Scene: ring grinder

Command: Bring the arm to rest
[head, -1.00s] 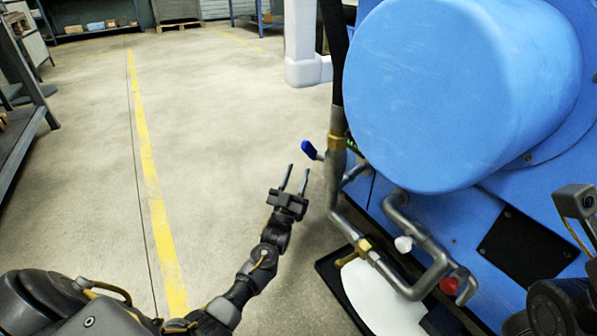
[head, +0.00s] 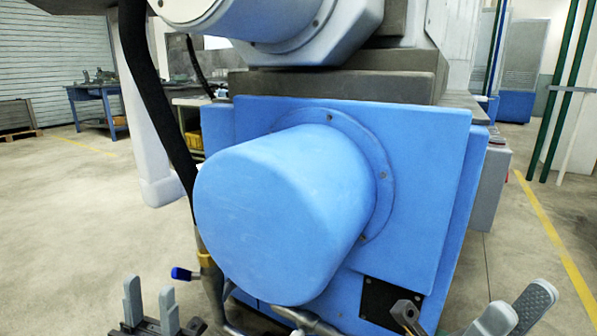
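My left gripper (head: 150,292) is at the bottom left of the head view. Its two grey fingers point up and stand apart, with nothing visible between them. My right gripper (head: 514,302) is at the bottom right, cut by the lower edge. Its two padded fingers are also apart with nothing visible between them; its base is out of view. The ring grinder (head: 430,160) fills the middle with its blue housing and large rounded blue cover (head: 265,220). The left gripper appears in front and to the left of this cover.
A blue-handled valve (head: 182,274) and pipes (head: 290,314) sit low on the machine near my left gripper. A black hose (head: 160,110) hangs at its left side. Open floor (head: 70,220) lies to the left. A blue workbench (head: 95,92) stands far back.

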